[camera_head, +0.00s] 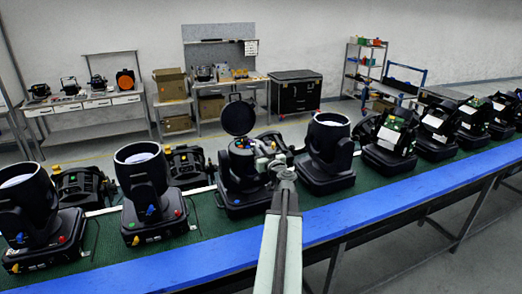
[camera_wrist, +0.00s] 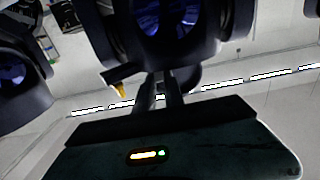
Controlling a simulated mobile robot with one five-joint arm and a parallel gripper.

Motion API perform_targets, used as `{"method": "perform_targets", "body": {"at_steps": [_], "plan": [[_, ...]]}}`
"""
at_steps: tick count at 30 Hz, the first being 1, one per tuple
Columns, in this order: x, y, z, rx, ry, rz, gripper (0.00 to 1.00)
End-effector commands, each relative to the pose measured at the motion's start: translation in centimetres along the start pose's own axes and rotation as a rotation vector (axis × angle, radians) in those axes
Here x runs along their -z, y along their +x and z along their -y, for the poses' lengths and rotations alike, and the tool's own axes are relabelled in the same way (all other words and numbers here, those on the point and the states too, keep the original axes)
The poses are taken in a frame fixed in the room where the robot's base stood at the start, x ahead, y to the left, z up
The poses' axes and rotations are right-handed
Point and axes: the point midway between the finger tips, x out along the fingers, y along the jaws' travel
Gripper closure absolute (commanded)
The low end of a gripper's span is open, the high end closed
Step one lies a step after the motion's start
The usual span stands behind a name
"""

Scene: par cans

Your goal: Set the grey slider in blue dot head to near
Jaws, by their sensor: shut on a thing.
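The opened lamp head (camera_head: 243,160) stands mid-row on the bench, its round lid (camera_head: 238,118) raised. Small coloured parts show in its open top. The slider's setting cannot be read.
Closed lamp heads stand close by on the left (camera_head: 143,185) and right (camera_head: 328,150), with more along the green mat. The blue bench edge (camera_head: 400,202) runs in front. Shelves and a black case (camera_head: 297,93) stand at the back wall.

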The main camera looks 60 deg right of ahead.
Motion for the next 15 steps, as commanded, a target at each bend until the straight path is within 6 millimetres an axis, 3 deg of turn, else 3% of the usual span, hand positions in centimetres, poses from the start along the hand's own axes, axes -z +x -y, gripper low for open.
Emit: {"method": "perform_targets", "body": {"at_steps": [5,12,13,15], "plan": [[0.0,-0.1,2.2,0.003,-0.001,0.0,1.0],[0.0,0.0,2.4,0.004,-0.001,0.001,1.0],[0.0,0.0,2.4,0.004,-0.001,0.001,0.81],[0.0,0.0,2.4,0.004,-0.001,0.0,0.64]]}}
